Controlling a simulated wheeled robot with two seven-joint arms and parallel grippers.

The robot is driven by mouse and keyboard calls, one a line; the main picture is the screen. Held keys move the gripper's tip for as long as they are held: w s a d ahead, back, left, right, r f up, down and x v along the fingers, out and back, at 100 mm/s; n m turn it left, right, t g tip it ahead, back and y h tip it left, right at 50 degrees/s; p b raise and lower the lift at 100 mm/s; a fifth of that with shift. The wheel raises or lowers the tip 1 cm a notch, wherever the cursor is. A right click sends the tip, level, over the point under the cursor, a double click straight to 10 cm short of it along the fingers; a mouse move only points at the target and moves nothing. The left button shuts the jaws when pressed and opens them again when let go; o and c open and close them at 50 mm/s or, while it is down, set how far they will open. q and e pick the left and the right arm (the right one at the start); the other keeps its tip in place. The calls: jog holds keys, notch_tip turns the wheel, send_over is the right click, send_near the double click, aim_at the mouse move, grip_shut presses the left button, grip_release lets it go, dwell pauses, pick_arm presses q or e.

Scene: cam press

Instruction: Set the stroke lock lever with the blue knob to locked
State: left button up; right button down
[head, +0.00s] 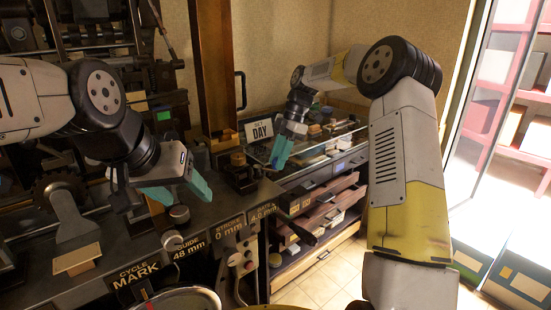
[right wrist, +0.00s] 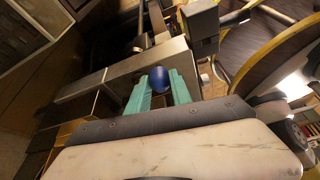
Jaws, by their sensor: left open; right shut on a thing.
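The blue knob (right wrist: 160,80) of the stroke lock lever shows in the right wrist view between the teal fingers of my right gripper (right wrist: 159,88). The fingers are shut on it. In the head view my right gripper (head: 281,152) is at the right end of the machine bench, and the knob is mostly hidden there. I cannot make out the lever's setting. My left gripper (head: 180,190) is open and empty above the bench, near a round dark knob (head: 179,214).
Label plates, such as the STROKE plate (head: 229,228) and the CYCLE MARK plate (head: 136,277), line the bench's front edge. A DAY sign (head: 260,131) stands behind my right gripper. Open drawers (head: 320,205) sit to the right. The tiled floor (head: 343,265) in front of them is partly clear.

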jog(key=c, duration=1.1)
grip_release()
jog(key=shift+c, duration=0.2)
jog(key=shift+r, duration=0.1)
jog(key=v, duration=0.7)
jog(key=shift+w+d+r, duration=0.15)
jog(key=shift+r, duration=0.15)
